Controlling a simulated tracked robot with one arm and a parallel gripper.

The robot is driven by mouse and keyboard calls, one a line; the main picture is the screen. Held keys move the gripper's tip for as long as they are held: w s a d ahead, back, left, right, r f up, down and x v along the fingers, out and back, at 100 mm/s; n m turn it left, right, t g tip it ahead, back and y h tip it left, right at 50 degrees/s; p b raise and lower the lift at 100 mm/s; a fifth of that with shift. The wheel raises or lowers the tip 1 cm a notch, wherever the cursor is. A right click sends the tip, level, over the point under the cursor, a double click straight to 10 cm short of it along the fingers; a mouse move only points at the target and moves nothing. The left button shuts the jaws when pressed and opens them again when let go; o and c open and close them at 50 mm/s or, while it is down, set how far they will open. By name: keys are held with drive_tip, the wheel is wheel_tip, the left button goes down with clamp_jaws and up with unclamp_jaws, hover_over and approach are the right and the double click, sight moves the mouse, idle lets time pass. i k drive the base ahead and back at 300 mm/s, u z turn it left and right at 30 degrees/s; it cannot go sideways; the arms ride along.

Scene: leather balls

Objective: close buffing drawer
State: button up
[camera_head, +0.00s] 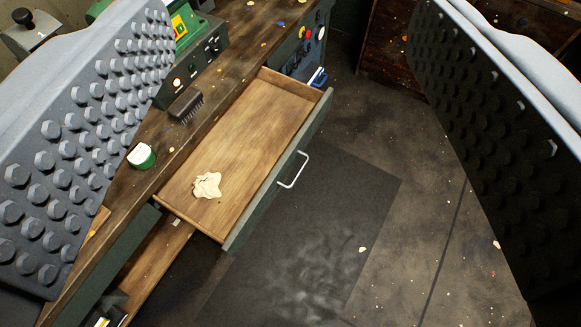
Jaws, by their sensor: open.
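The drawer (250,130) stands pulled out from under the wooden workbench (150,180). It has a bare wood inside and a dark green front (282,170) with a pale bar handle (294,170). A cream-coloured crumpled scrap (207,186) lies on the drawer floor. My gripper (312,150) is open, with its two studded fingers wide apart at the left and right of the view. The drawer and handle show between the fingers, beyond them. I see nothing between the fingers that they touch.
On the bench are a brush (185,106), a small green tin with a white lid (141,156) and a green machine (190,35). A second opening (150,265) with a wooden floor lies lower left. A dark mat (340,200) covers open floor right of the drawer.

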sight(254, 143)
drive_tip(key=z, duration=0.1)
drive_tip(key=k, duration=0.45)
drive_tip(key=u, duration=0.65)
drive_tip(key=i, duration=1.1)
drive_tip(key=z, duration=0.45)
